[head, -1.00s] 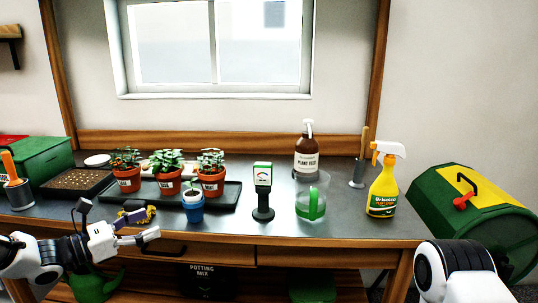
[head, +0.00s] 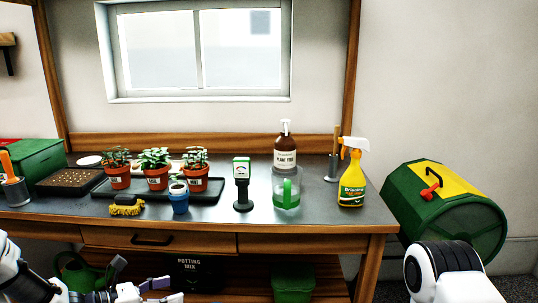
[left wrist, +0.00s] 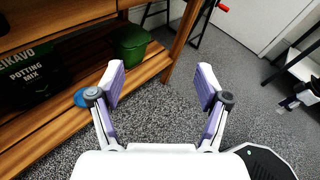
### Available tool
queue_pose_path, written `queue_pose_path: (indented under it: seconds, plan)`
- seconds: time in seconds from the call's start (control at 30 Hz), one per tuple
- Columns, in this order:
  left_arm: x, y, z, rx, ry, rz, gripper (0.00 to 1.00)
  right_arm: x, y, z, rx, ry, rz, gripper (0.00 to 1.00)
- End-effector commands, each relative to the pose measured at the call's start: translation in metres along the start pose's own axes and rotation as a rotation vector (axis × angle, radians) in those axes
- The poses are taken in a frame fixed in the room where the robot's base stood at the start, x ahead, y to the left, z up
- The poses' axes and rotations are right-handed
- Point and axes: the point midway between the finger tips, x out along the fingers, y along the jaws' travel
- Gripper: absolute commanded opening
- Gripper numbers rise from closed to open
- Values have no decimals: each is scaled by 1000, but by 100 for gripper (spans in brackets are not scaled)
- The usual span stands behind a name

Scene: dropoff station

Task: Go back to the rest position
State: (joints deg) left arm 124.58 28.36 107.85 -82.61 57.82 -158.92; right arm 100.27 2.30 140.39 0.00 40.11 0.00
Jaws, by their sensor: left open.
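My left gripper (head: 160,290) is low at the bottom left of the head view, below and in front of the bench top. In the left wrist view its two fingers (left wrist: 160,84) stand wide apart with nothing between them, above the grey floor. My right arm (head: 445,272) shows at the bottom right of the head view; its gripper is out of the picture.
Potted plants (head: 156,178), a meter (head: 242,185), a green-banded jug (head: 287,190) and a yellow spray bottle (head: 352,185) stand on the bench. A green watering can (head: 78,272) and a green bin (head: 293,283) are below. A green drum (head: 450,215) stands right. Open floor shows in the wrist view.

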Motion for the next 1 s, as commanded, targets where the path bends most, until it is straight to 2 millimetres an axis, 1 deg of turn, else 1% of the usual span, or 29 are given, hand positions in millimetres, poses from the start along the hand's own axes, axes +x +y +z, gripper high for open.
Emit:
queue_pose_path:
  seconds: [0.03,0.07,0.13,0.17,0.2,0.23,0.27,0.3,0.33,0.37,0.4,0.47,0.5,0.57,0.6,0.67,0.7,0.73,0.77,0.8,0.9,1.0]
  plan:
    - [8,-10,-23,-56,41,-2,76,0,0,0,0,0,0,40]
    - [13,-18,-38,-111,68,3,76,0,0,0,0,0,0,40]
    - [22,-36,-78,-278,140,30,76,0,0,0,0,0,0,40]
    - [25,-45,-98,-373,177,52,76,0,0,0,0,0,0,40]
    - [27,-60,-127,-530,233,95,76,0,0,0,0,0,0,40]
    - [27,-71,-149,-661,275,138,76,0,0,0,0,0,0,40]
    - [24,-83,-171,-799,316,192,76,0,0,0,0,0,0,40]
    - [19,-99,-200,-992,366,278,76,0,0,0,0,0,0,40]
    - [13,-112,-220,-1142,397,357,76,0,0,0,0,0,0,40]
    - [4,-124,-241,-1296,423,448,76,0,0,0,0,0,0,40]
    - [-8,-139,-264,-1493,440,582,76,0,0,0,0,0,0,40]
    - [-30,-158,-291,-1761,426,798,76,0,0,0,0,0,0,40]
    - [-46,-170,-306,-1925,390,953,76,0,0,0,0,0,0,40]
    - [-68,-183,-321,-2142,288,1185,76,0,0,0,0,0,0,40]
    - [-83,-190,-328,-2268,188,1335,76,0,0,0,0,0,0,40]
    - [-102,-196,-333,-2424,5,1533,76,0,0,0,0,0,0,40]
    - [-113,-198,-335,-2510,-134,1645,76,0,0,0,0,0,0,40]
    - [-121,-200,-336,-2566,-241,1720,76,0,0,0,0,0,0,40]
    - [-127,-201,-338,2542,342,-1736,76,0,0,0,0,0,0,40]
    - [-135,-203,-339,2425,452,-1691,76,0,0,0,0,0,0,40]
    - [-148,-204,-341,2179,677,-1564,76,0,0,0,0,0,0,40]
    - [-151,-204,-342,1995,823,-1427,76,0,0,0,0,0,0,40]
